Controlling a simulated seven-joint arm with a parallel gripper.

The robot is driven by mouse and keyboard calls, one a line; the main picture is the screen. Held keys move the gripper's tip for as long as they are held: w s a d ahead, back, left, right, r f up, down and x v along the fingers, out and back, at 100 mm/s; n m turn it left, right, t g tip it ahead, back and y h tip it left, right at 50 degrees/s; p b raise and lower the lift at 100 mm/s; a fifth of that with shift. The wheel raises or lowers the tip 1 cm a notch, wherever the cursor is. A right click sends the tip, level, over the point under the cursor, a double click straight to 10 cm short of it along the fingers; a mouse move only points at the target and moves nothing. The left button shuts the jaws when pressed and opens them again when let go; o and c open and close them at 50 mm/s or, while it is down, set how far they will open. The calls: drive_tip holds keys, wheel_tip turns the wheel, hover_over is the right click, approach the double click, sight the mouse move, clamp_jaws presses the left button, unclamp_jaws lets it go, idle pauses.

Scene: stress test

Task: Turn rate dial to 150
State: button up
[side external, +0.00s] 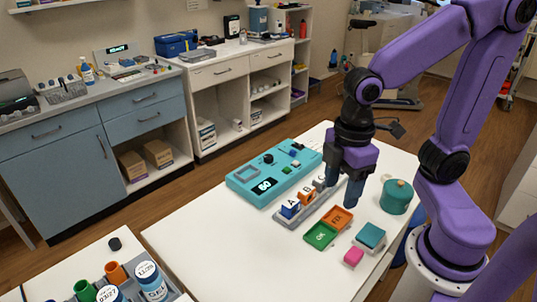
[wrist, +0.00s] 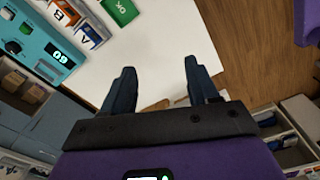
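A teal panel device (side external: 246,183) lies on the white table, left of my gripper in the side view. It carries a black round knob (side external: 268,158), several small buttons and a lit display (side external: 264,186) that seems to read 50 or 60. The panel also shows at the upper left of the wrist view (wrist: 30,18), with its display (wrist: 57,55) and a dark knob (wrist: 13,46). I cannot read a dial mark. My gripper (side external: 343,192) is open and empty, fingers pointing down, above the table right of the panel and apart from it; its separated fingers show in the wrist view (wrist: 159,70).
A grey rack (side external: 292,220) with A, B and C blocks stands between panel and gripper. Nearby are a green OK tray (side external: 320,235), an orange tray (side external: 338,218), a teal lidded pot (side external: 397,197), a teal block (side external: 371,235) and a pink block (side external: 353,256).

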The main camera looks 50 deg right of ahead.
drive_tip(key=w+a+r+n, duration=0.1)
drive_tip(key=w, duration=1.3)
drive_tip(key=n, duration=0.4)
hover_over(268, 156)
wheel_tip(268, 156, down, 5)
wheel_tip(268, 156, down, 17)
drive_tip(key=shift+r, duration=0.1)
drive_tip(key=c, duration=1)
